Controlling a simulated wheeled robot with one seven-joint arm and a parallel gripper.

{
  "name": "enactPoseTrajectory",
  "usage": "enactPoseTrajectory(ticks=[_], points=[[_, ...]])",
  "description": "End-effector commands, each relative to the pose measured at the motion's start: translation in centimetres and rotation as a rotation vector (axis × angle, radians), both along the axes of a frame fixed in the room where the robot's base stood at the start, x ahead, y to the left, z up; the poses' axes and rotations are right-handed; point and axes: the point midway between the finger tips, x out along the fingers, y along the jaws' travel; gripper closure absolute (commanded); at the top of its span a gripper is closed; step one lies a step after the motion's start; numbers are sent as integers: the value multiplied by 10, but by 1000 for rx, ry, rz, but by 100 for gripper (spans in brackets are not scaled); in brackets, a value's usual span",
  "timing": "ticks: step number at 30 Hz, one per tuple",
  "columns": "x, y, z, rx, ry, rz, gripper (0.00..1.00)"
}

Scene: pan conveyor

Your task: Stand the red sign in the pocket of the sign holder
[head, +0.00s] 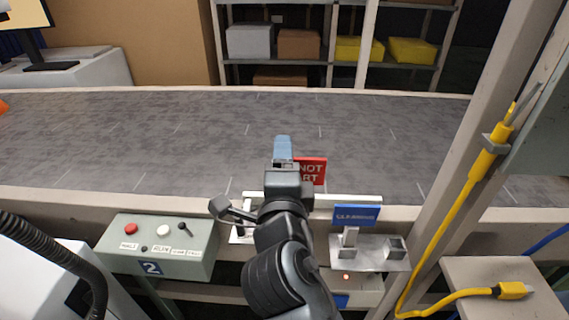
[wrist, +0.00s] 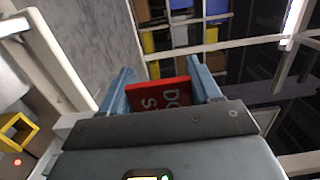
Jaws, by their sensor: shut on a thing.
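My gripper (head: 283,150) is over the near edge of the conveyor, its blue fingers pointing away from me. It is shut on the red sign (head: 311,171), which sticks out to the right, its white lettering partly hidden by the gripper. In the wrist view the red sign (wrist: 165,98) sits between the two fingers. A metal plate, apparently the sign holder (head: 369,256), is below and right of my gripper. A blue sign (head: 356,214) stands at its left part, and a square, empty-looking pocket (head: 396,247) is at its right. The sign is apart from the pocket.
A green control box (head: 160,248) with buttons and a lever is at the lower left. A beige post (head: 463,170) with a yellow cable (head: 437,235) rises right of the holder. The grey conveyor belt (head: 150,130) is clear near my gripper. A yellow square frame (wrist: 17,132) shows in the wrist view.

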Motion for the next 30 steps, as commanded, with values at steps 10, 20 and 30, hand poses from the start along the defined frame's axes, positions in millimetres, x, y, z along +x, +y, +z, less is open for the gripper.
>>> enactPoseTrajectory(ticks=[10, 20, 30], points=[[0, 0, -11, 1, -2, -2, 70], [0, 0, -35, 1, -2, -1, 70], [0, -1, -56, 0, -2, -1, 70]])
